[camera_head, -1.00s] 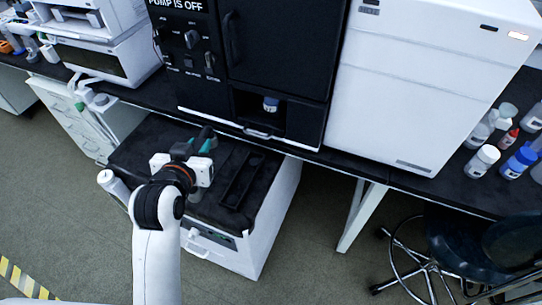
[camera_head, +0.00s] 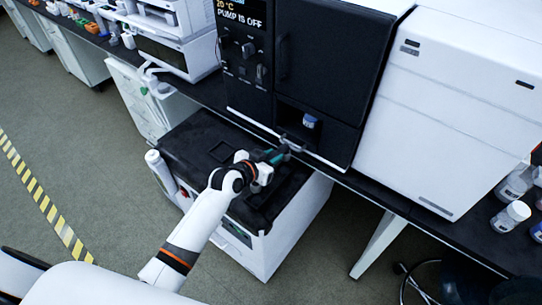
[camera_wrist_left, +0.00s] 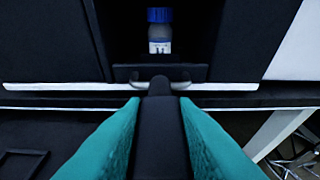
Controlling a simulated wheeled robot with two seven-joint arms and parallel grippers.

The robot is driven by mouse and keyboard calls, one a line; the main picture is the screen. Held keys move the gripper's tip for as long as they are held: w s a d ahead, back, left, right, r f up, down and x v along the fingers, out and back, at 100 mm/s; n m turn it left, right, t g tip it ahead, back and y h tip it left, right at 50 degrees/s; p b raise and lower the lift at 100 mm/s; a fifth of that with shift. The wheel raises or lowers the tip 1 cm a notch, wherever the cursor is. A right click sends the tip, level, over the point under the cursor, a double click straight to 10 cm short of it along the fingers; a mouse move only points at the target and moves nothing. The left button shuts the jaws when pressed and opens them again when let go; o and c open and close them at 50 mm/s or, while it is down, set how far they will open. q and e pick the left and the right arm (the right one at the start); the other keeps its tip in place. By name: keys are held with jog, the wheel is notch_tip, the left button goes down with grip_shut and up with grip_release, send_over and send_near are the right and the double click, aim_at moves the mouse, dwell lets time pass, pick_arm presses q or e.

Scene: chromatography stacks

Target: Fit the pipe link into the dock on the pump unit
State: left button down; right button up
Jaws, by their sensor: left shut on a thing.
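The pump unit (camera_head: 300,70) is a black cabinet on the bench, with a display reading "PUMP IS OFF". A recess low in its front holds a blue-capped vial (camera_wrist_left: 159,30). A pale metal bracket (camera_wrist_left: 188,86) sits at the recess's front lip and looks like the dock. My left gripper (camera_head: 272,157) has teal fingers shut on a black bar, the pipe link (camera_wrist_left: 160,135). The link points forward at the bracket, and its far end overlaps the bracket in the left wrist view. I cannot tell whether they touch or are joined. My right gripper is out of view.
A white cart (camera_head: 284,230) with a black top tray stands under the gripper, in front of the bench. A white cabinet (camera_head: 450,110) stands right of the pump unit. White bottles (camera_head: 512,215) stand on the bench at far right. Open floor lies left.

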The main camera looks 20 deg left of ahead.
pick_arm(q)
notch_tip(320, 180, down, 3)
jog(key=b, duration=0.3)
jog(key=shift+f, duration=0.15)
jog(key=shift+f+b, duration=0.75)
jog(key=shift+f, duration=0.5)
jog(key=shift+f, duration=0.35)
jog(key=c, duration=1.1)
grip_release()
jog(key=shift+s+f, duration=0.1)
jog(key=v, duration=1.2)
